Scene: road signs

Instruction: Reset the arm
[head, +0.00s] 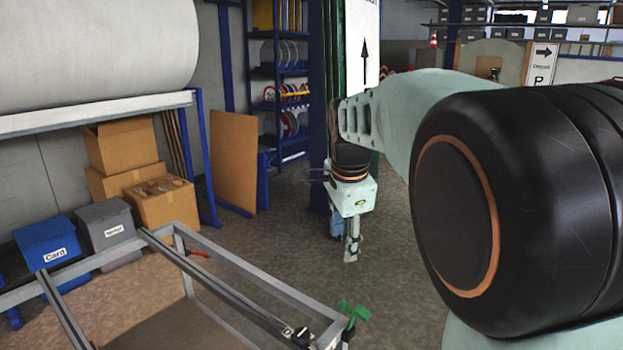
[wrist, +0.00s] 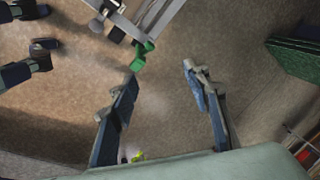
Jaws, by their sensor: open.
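My gripper (head: 351,250) hangs from my bent arm in the middle of the head view, pointing down over bare floor. In the wrist view my gripper (wrist: 160,95) shows two fingers well apart, with nothing between them but floor. It is open and empty. In the head view the fingers overlap each other, so the gap does not show there.
A metal frame cart (head: 230,300) with a green clamp (head: 353,314) stands at the front; the clamp also shows near the left finger in the wrist view (wrist: 142,57). Boxes (head: 125,160), bins (head: 52,242) and a shelf rack (head: 280,80) stand behind. Floor below is clear.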

